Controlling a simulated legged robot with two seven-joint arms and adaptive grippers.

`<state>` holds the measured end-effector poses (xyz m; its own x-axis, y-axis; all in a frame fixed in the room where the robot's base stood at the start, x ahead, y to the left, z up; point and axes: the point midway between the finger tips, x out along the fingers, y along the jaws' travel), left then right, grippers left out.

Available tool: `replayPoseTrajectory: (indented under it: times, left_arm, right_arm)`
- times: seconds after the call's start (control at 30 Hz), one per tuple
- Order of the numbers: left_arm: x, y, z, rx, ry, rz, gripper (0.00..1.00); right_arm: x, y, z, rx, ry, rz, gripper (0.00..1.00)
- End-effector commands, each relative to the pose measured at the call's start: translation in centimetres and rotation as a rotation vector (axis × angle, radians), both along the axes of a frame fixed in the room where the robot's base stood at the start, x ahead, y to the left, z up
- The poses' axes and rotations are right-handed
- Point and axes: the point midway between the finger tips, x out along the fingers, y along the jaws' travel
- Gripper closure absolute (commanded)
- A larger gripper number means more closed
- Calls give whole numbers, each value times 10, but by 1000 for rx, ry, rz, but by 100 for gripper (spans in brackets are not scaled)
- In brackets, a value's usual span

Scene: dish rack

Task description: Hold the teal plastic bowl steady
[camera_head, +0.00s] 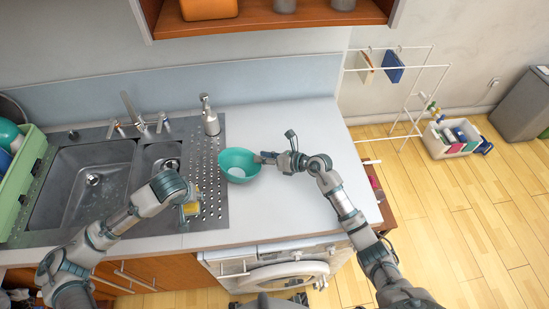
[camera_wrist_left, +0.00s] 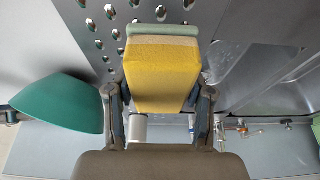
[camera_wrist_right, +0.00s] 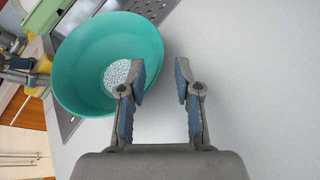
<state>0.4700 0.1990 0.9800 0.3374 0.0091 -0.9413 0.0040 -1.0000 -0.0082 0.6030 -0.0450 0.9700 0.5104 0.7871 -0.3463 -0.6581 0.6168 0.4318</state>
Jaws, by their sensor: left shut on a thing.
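The teal plastic bowl (camera_head: 237,165) stands on the white counter, just right of the sink's perforated drainboard. In the right wrist view the bowl (camera_wrist_right: 85,60) is at the left, with a pale speckled disc at its bottom. My right gripper (camera_head: 263,158) is at the bowl's right rim. Its fingers (camera_wrist_right: 160,85) are open, one over the bowl's inside and one outside, with the rim between them. My left gripper (camera_wrist_left: 162,100) is shut on a yellow sponge (camera_wrist_left: 161,75) with a pale green layer, above the drainboard. The bowl (camera_wrist_left: 62,105) shows at the left in that view.
A soap dispenser (camera_head: 209,116) stands behind the bowl. The sink (camera_head: 85,185) and faucet (camera_head: 132,112) are at the left, with a green dish rack (camera_head: 22,185) at the far left. The counter (camera_head: 290,205) right and front of the bowl is clear.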

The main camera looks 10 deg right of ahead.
Motion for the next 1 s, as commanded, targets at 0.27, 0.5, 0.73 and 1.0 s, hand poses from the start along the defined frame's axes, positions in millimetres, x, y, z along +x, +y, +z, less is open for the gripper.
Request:
replayPoseTrajectory:
  times: [0.27, 0.5, 0.73, 1.0]
  left_arm:
    - [0, 0, 0, 0, 0, 0, 100]
    - [0, 0, 0, 0, 0, 0, 100]
    - [0, 0, 0, 0, 0, 0, 100]
    - [0, 0, 7, 0, -2, 0, 100]
  right_arm:
    - [4, 6, -4, -1, 1, 1, 67]
    - [4, 6, -3, -1, 1, 1, 94]
    - [4, 6, -3, -1, 1, 1, 100]
    - [3, 5, -1, -22, -4, 0, 100]
